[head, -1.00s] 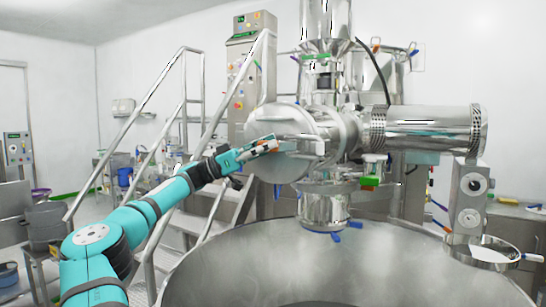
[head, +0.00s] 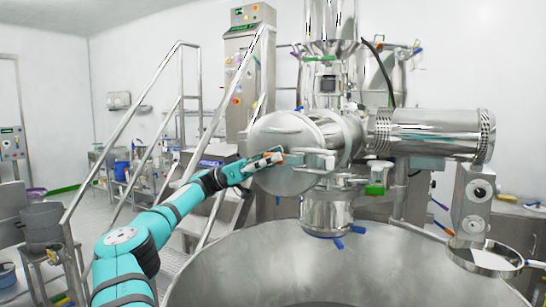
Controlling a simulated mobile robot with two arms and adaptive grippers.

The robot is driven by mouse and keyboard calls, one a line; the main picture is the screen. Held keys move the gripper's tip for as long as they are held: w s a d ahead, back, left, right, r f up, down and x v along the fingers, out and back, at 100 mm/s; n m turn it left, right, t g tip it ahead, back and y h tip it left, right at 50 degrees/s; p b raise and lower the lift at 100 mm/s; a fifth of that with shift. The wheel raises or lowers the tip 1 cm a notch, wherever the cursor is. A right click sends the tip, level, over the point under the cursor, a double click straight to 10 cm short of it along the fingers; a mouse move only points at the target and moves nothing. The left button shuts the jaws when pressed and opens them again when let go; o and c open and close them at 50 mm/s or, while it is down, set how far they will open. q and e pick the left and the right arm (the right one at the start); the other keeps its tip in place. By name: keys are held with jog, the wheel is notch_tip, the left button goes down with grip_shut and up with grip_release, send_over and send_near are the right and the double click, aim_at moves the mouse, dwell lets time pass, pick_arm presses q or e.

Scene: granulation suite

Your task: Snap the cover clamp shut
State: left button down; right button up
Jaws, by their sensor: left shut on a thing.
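The round steel cover (head: 270,135) closes the left-facing end of the horizontal housing above the big bowl. A steel clamp (head: 318,161) with a bracket-like shape sits at the front of the cover's rim. My left gripper (head: 279,158) is at the cover's face, at the left end of the clamp. Its jaws are shut on a small part there, which looks like the clamp's end; the fingers hide most of it. I cannot tell whether the clamp is fully closed. My right gripper is not in view.
The wide steel bowl (head: 345,265) fills the lower middle. Stairs with handrails (head: 180,120) stand to the left, and a control cabinet (head: 250,75) stands behind. A steel cylinder (head: 430,130) extends right of the housing. A grey post (head: 472,200) stands at the right.

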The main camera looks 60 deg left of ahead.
pick_arm(q)
jog(key=shift+w+d+f, duration=0.1)
jog(key=shift+d+f, duration=0.05)
jog(key=shift+f, duration=0.25)
jog(key=c, duration=1.6)
grip_release()
jog(key=shift+o, duration=0.4)
jog(key=shift+w, duration=0.15)
jog(key=shift+r, duration=0.1)
jog(key=shift+s+a, duration=0.4)
jog(key=v, duration=0.6)
jog(key=shift+f, duration=0.3)
jog(key=shift+a, duration=0.2)
